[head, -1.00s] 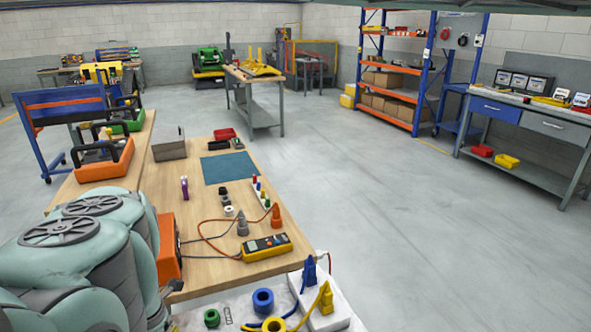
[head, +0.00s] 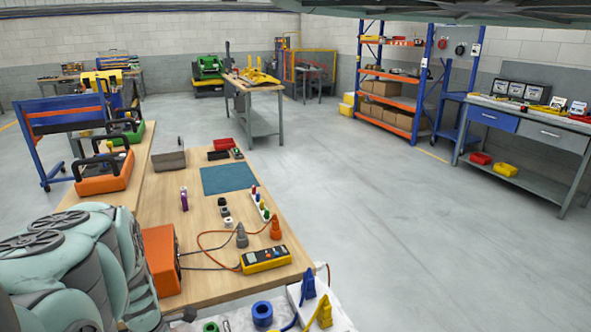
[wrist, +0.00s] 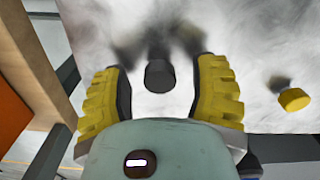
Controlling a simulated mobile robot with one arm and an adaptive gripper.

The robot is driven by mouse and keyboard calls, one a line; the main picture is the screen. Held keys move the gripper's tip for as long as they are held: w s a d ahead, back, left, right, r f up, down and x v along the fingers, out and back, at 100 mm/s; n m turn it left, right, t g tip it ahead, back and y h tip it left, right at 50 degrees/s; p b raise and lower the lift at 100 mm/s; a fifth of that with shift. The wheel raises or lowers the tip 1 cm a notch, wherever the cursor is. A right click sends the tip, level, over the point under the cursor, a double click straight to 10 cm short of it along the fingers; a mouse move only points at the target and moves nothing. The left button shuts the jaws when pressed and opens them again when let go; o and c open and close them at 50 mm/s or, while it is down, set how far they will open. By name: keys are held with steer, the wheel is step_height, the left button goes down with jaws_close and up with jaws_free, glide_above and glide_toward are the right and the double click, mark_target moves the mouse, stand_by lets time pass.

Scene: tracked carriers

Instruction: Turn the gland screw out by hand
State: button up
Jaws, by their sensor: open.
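In the wrist view my gripper (wrist: 161,85) is open, with its two yellow ridged fingers spread apart. A short dark cylindrical piece (wrist: 159,76) shows between the fingers, with bare space on both sides of it. It stands out from a pale, blotchy surface (wrist: 240,45). I cannot tell for sure whether this piece is the gland screw; no thread shows. A yellow round knob or cap (wrist: 294,99) is on the same surface to the right of the gripper. In the head view my gripper is hidden; only my arm shows at the lower left.
The wooden bench (head: 215,275) carries an orange box (head: 161,261), a yellow multimeter (head: 266,259) with leads, grey and orange cones and a teal mat (head: 229,180). A blue ring (head: 262,313) and blue and yellow clamps lie at the front edge. The floor to the right is clear.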

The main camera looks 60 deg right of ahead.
steer(key=m+p, duration=0.1)
steer(key=m, duration=0.4)
steer(key=shift+a+r, duration=0.1)
steer(key=m, duration=0.5)
steer(key=shift+w+m+p, duration=0.1)
steer(key=shift+m+p, duration=0.25)
steer(key=shift+m, duration=0.05)
steer(key=m, duration=0.4)
steer(key=m+b, duration=0.1)
steer(key=m, duration=0.1)
steer(key=shift+f, duration=0.3)
steer(key=shift+m+b, duration=0.35)
steer(key=shift+m, duration=0.75)
steer(key=shift+r+m, duration=0.2)
steer(key=shift+m, duration=0.8)
steer(key=shift+c, duration=0.2)
